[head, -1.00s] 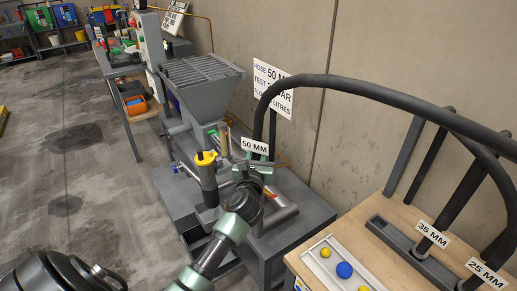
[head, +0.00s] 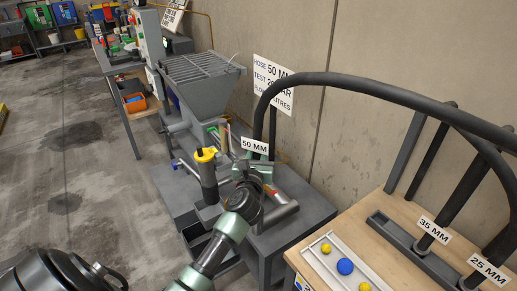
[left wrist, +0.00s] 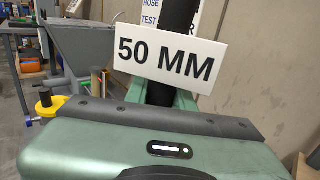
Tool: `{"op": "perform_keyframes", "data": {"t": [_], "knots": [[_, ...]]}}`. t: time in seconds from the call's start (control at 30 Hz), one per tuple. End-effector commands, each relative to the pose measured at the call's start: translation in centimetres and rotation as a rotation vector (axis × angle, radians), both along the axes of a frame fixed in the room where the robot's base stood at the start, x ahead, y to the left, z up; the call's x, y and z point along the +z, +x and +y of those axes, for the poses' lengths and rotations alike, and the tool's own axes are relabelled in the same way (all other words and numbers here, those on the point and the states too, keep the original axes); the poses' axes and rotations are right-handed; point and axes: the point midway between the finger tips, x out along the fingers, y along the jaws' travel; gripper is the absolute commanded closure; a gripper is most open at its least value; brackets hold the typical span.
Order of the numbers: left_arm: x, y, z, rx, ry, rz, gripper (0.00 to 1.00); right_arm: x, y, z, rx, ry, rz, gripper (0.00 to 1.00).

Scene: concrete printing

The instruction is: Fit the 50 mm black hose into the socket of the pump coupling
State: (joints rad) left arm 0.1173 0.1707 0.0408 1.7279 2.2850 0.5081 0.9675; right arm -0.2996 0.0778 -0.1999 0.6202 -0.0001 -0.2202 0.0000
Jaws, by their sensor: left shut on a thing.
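The black hose (head: 330,80) arches from the right and comes down by the wall. Its lower end is at my left gripper (head: 257,171), which is shut on it just below a white "50 MM" tag (head: 254,146). In the left wrist view the hose (left wrist: 177,20) runs upright behind the tag (left wrist: 168,65), above the gripper body. A grey pipe piece (head: 281,213), which may be the pump coupling, lies on the pump stand just below and right of the gripper. My gripper and wrist hide the hose's tip and any socket, so I cannot tell whether they touch. My right gripper is out of view.
The pump's grated hopper (head: 200,80) and a yellow-capped post (head: 207,165) stand left of the gripper. A wooden bench (head: 395,255) at right holds a tray of balls (head: 326,263) and hoses tagged "35 MM" (head: 434,230) and "25 MM" (head: 489,269). A concrete wall is behind.

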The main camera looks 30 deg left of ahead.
Motion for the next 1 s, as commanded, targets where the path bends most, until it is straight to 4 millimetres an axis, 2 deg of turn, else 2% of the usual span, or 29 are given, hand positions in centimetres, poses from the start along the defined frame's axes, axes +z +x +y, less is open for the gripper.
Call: {"op": "perform_keyframes", "data": {"t": [0.87,0.9,0.97,1.0], "knots": [[-2.7,0.0,0.0,0.001,0.0,-0.001,1.0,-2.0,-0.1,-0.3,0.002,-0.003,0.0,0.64],[-2.5,0.0,0.0,0.001,0.0,-0.002,0.65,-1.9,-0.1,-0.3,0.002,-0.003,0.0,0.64],[-2.5,0.0,0.0,0.001,0.0,-0.002,0.51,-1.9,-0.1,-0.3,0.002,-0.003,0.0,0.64],[-2.5,0.0,0.0,0.001,0.0,-0.001,0.51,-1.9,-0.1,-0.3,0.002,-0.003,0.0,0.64]]}}
